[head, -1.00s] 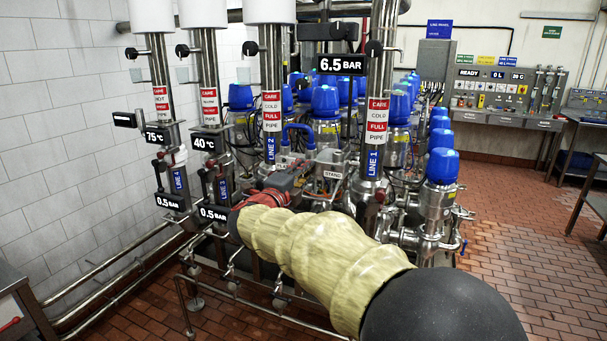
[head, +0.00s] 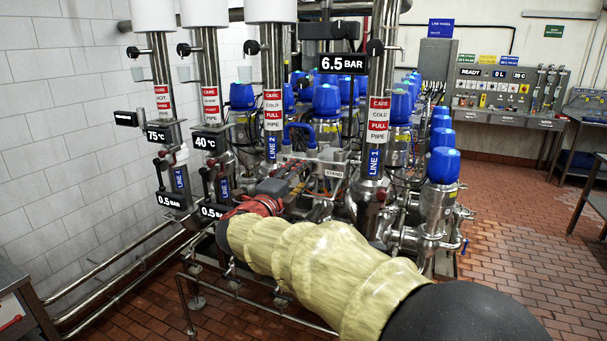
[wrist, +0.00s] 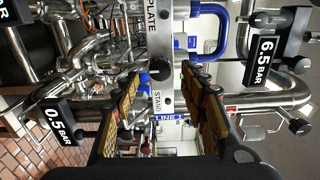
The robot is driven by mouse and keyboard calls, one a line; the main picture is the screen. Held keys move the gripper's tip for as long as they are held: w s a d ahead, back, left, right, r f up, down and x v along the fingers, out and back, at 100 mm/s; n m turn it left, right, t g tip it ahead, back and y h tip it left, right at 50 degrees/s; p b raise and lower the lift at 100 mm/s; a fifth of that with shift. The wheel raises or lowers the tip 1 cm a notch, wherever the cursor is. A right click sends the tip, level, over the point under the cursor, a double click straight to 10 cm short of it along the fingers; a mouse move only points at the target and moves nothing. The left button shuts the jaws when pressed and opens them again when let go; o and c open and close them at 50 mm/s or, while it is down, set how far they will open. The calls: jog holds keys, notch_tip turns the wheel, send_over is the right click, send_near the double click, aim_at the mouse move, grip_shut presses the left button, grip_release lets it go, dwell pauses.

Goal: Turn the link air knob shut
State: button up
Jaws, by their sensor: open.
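A small black round knob (wrist: 160,70) sits on a bright metal plate (wrist: 152,40) in the wrist view, beside the lettering "STAND". No label reading link air is legible, so I cannot confirm it is the named knob. My gripper (wrist: 160,90) is open, its two yellow-padded fingers pointing toward the plate, one on each side of the knob in the picture. Whether they touch it I cannot tell. In the head view my gripper (head: 278,188) is in front of the pipework, left of the "STAND" label (head: 333,174). The knob cannot be made out there.
Steel pipes and blue-capped valves (head: 443,165) crowd around. The Line 1 pipe (head: 375,160) stands right of my gripper and the Line 2 pipe (head: 272,100) behind it. The wrist view shows a 6.5 bar display (wrist: 263,59) and a 0.5 bar display (wrist: 58,122).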

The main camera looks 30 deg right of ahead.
jog(key=v, duration=0.4)
jog(key=shift+s, duration=0.1)
dwell(0.4)
